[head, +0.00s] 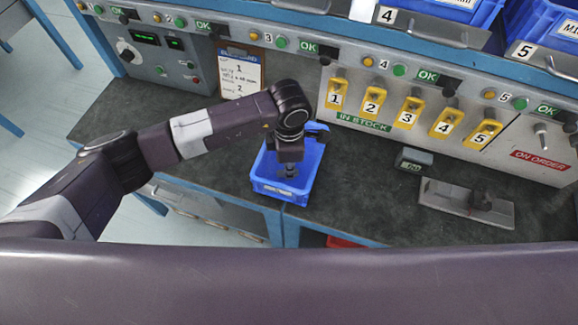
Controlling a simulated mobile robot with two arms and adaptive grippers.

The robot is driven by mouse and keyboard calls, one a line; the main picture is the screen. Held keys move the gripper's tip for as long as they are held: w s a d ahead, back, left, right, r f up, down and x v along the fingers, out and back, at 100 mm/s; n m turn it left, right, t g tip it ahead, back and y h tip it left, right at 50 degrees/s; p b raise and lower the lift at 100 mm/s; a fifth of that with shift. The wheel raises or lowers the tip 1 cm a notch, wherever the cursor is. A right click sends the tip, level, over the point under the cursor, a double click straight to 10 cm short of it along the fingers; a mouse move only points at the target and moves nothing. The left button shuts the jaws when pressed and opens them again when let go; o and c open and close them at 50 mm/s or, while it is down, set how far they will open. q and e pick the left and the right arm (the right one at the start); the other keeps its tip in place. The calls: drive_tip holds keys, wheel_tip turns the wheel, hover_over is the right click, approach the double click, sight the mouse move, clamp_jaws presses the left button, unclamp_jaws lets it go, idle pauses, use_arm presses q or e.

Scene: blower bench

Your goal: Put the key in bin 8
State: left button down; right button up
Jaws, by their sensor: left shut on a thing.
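A blue bin (262,180) stands on the dark bench top, with a small pale label on its front wall that is too small to read. My left gripper (288,172) points straight down over the inside of this bin. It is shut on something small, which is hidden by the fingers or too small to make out. I cannot pick out the key anywhere. My right gripper is not in view.
Yellow tags numbered 1 to 5 (409,113) hang on the back panel. A grey plate with a dark fixture (466,203) and a small dark box (413,159) lie to the right. A clipboard (240,73) leans behind my arm. Blue bins (545,25) fill the upper shelf.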

use_arm(q)
drive_tip(key=shift+f, duration=0.2)
drive_tip(key=c, duration=2)
unclamp_jaws()
drive_tip(key=shift+o, duration=0.2)
drive_tip(key=shift+r, duration=0.15)
drive_tip(key=shift+r, duration=0.15)
wheel_tip(320, 180, up, 12)
drive_tip(key=b, duration=0.3)
